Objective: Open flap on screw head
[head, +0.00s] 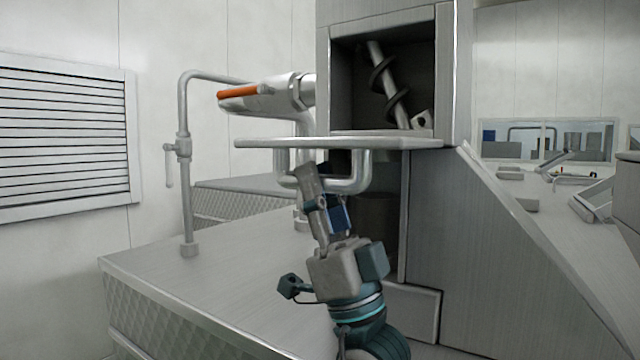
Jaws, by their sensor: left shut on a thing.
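The flap (270,143) on the screw head (456,75) is hinged down and stands out about level from the lower edge of the opening. Its U-shaped handle (358,184) hangs under the flap. My left gripper (310,184) reaches up from below and is shut on the handle near its left side. Inside the dark opening a spiral screw (384,75) shows, slanting down to the right. The fingers hide part of the handle. My right gripper is not in view.
A metal pipe with a valve (184,149) rises at the left. A pipe with an orange lever (239,91) sits just left of the opening, above the flap. A steel bench (210,275) lies below, mostly clear. A sloped steel panel (500,260) fills the right.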

